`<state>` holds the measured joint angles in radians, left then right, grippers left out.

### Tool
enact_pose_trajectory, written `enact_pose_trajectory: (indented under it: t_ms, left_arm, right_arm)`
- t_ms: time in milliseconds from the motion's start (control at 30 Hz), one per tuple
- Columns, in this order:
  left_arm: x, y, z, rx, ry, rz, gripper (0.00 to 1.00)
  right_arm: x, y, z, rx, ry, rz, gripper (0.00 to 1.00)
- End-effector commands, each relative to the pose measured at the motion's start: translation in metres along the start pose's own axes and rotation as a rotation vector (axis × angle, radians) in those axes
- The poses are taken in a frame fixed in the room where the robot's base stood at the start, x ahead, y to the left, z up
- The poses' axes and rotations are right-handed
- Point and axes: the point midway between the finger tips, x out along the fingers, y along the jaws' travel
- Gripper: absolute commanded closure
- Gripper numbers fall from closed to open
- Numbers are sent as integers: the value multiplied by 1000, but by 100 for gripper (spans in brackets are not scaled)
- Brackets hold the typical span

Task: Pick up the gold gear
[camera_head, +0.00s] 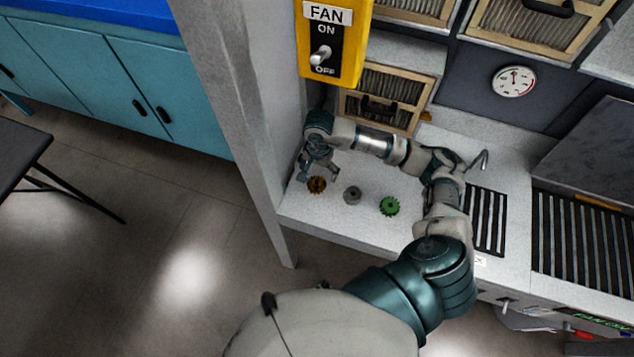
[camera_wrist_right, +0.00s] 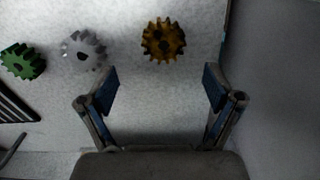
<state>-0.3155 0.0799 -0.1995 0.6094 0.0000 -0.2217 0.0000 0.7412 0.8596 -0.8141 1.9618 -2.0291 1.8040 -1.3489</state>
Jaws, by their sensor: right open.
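The gold gear (camera_head: 317,185) lies on the light grey counter (camera_head: 370,235), leftmost of three gears in the head view. In the right wrist view the gold gear (camera_wrist_right: 163,40) is ahead of the fingertips and roughly between their lines. My right gripper (camera_head: 312,172) is over the counter just behind the gold gear in the head view. In the wrist view the right gripper (camera_wrist_right: 161,88) has its fingers wide apart with nothing between them. I do not see my left gripper.
A grey gear (camera_head: 352,195) and a green gear (camera_head: 389,206) lie to the right of the gold one. A grey post (camera_head: 240,110) stands left of the counter. A yellow fan switch box (camera_head: 333,45) hangs above. Black slatted grates (camera_head: 487,220) are at the right.

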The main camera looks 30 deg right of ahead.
Motion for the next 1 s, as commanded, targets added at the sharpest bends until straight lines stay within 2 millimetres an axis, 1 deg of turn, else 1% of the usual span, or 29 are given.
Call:
enact_pose_trajectory:
  t_ms: [33, 100, 233, 300, 400, 500, 567, 667, 833, 867, 900, 967, 1000]
  left_arm:
    - [-1, 0, -3, 0, 5, -1, 60]
    - [-2, -2, -10, 0, 14, -2, 60]
    - [-3, -4, -28, 0, 40, -5, 60]
    - [-6, -5, -33, 0, 48, -6, 60]
    - [-11, -5, -32, 0, 47, -6, 60]
    - [-12, -4, -27, 1, 40, -5, 60]
    - [-12, -4, -24, 1, 35, -4, 60]
    - [-12, -3, -20, 1, 28, -3, 60]
    - [-12, -3, -19, 1, 27, -3, 60]
    - [-12, -3, -19, 1, 27, -3, 60]
    - [-12, -3, -19, 1, 27, -3, 60]
    - [-12, -3, -19, 1, 27, -3, 60]
    - [-12, -3, -19, 1, 27, -3, 60]
  right_arm:
    - [7, 0, 0, 1, -1, 2, 10]
    - [15, 0, 0, 0, -1, 1, 10]
    - [22, 0, 0, 1, 0, -1, 10]
    - [31, 0, 1, 1, -3, 1, 10]
    - [47, -2, 1, 2, -3, 1, 10]
    - [62, -3, 1, 1, -2, 0, 10]
    - [68, -3, 1, 1, -2, 0, 10]
    - [72, -3, 0, 1, 0, -1, 10]
    - [72, -3, 0, 0, 1, -1, 10]
    - [72, -3, 0, 0, 1, -1, 15]
    - [72, -3, 0, 0, 1, -1, 25]
    - [72, -3, 0, 0, 1, -1, 40]
    - [72, -4, 0, 0, 0, -1, 50]
